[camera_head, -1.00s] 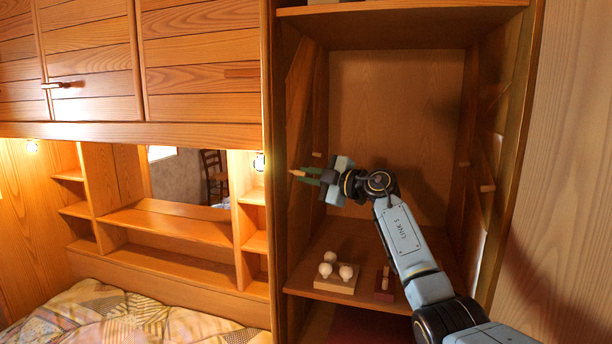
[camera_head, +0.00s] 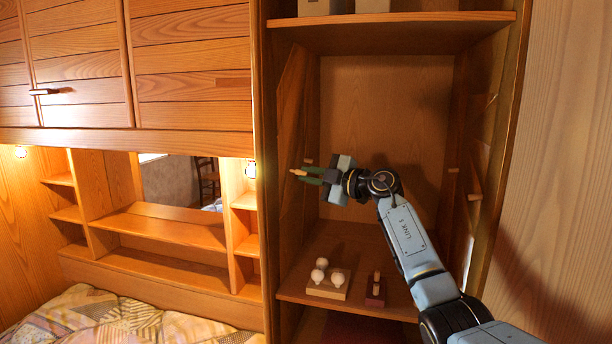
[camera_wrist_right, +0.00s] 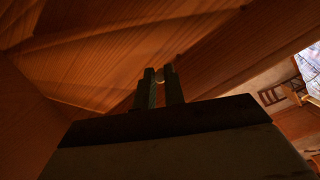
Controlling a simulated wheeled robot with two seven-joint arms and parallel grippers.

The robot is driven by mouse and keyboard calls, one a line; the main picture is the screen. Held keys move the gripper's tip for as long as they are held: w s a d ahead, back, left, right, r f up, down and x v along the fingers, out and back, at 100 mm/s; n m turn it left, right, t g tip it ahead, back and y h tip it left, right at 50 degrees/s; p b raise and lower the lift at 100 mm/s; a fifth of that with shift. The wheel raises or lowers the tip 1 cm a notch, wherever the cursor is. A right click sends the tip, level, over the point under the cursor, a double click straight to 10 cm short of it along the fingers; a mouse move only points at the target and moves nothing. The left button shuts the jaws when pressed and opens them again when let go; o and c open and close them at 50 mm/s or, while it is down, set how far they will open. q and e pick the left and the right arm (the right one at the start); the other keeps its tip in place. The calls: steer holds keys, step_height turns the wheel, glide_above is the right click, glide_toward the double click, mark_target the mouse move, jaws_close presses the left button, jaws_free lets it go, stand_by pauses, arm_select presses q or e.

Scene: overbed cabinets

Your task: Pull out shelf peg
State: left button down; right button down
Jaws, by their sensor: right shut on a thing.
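My right gripper (camera_head: 312,176) has its dark green fingers shut on a light wooden shelf peg (camera_head: 298,172) by the left inner wall of the tall cabinet. The peg sticks out past the fingertips towards that wall. I cannot tell whether its end is still in the wall or clear of it. In the right wrist view the fingers (camera_wrist_right: 160,86) are close together, with the peg's pale round end (camera_wrist_right: 159,75) between them. Another peg (camera_head: 308,161) sits farther back on the left wall. Two pegs show on the right wall, one rear (camera_head: 453,170) and one front (camera_head: 474,197).
An upper shelf (camera_head: 400,32) is above my arm. A lower shelf (camera_head: 350,240) holds a wooden block with white knobs (camera_head: 327,289) and a small dark red block (camera_head: 376,293) with a wooden piece. The cabinet's left post (camera_head: 264,200) is close to the gripper.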

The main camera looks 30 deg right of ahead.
steer(key=shift+s+d+r+p, duration=0.35)
steer(key=shift+s+r+p, duration=0.05)
steer(key=shift+r, duration=0.35)
steer(key=shift+s+d+r+p, duration=0.35)
steer(key=shift+s+r+p, duration=0.1)
steer(key=shift+r, duration=0.25)
steer(key=shift+s+d+r+p, duration=0.35)
steer(key=shift+r+p, duration=0.05)
steer(key=shift+r, duration=0.35)
